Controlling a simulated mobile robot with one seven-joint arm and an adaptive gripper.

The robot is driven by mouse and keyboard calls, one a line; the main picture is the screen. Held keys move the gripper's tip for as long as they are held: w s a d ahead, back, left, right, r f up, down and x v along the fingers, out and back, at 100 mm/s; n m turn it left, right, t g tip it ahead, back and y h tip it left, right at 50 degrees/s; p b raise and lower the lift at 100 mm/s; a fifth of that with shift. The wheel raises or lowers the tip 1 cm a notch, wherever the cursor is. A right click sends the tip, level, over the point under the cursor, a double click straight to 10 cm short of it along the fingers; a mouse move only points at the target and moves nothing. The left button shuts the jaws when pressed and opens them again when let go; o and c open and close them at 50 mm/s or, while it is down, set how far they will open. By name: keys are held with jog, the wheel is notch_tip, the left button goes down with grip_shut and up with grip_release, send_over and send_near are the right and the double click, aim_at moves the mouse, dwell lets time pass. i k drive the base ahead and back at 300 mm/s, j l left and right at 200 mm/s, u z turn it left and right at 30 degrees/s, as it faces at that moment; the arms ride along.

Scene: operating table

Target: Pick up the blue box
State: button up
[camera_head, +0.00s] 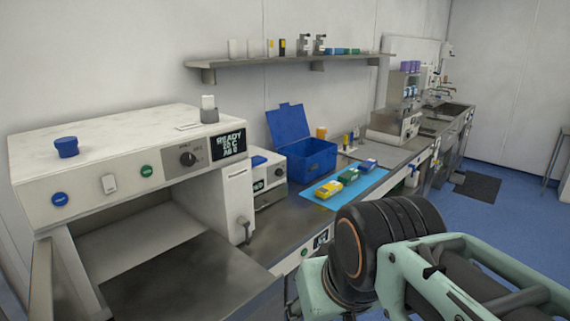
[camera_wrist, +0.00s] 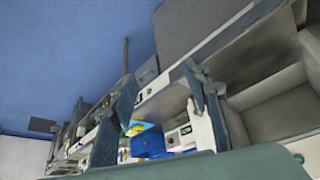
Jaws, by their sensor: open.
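A large blue box (camera_head: 308,160) stands on the steel counter with its lid raised; it also shows in the wrist view (camera_wrist: 150,145). A small blue box (camera_head: 368,165) lies on a light blue mat (camera_head: 318,198), to the right of the large one. A small green box (camera_head: 348,176) and a yellow box (camera_head: 328,190) lie beside it on the mat. My gripper (camera_wrist: 160,80) is open, with its two fingers apart and nothing seen between them. It is well away from the boxes. In the head view only my arm shows at lower right, not the fingers.
A white machine (camera_head: 110,165) with an open bay fills the left. A smaller white device (camera_head: 268,178) stands left of the large blue box. A wall shelf (camera_head: 290,60) holds bottles above. Farther right are more equipment and a sink (camera_head: 445,110). Blue floor (camera_head: 500,220) is open at right.

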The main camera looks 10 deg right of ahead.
aim_at(367, 166)
jog(key=i+l+z, duration=0.45)
jog(key=l, duration=0.2)
jog(key=i+l+z, duration=0.75)
jog(key=i, duration=0.2)
jog(key=i+z, duration=0.3)
jog(key=i, duration=0.2)
jog(key=i+l, duration=0.1)
jog(key=i, duration=1.05)
jog(key=i+u, duration=0.45)
jog(key=i+l+u, duration=0.1)
jog(key=i+u, duration=0.5)
jog(key=u, duration=0.15)
jog(key=i+u, duration=0.2)
jog(key=u, duration=0.15)
jog(key=i+l+u, duration=0.15)
jog(key=u, duration=0.2)
jog(key=k+l+u, duration=0.1)
jog(key=l+u, duration=0.15)
jog(key=l, duration=0.2)
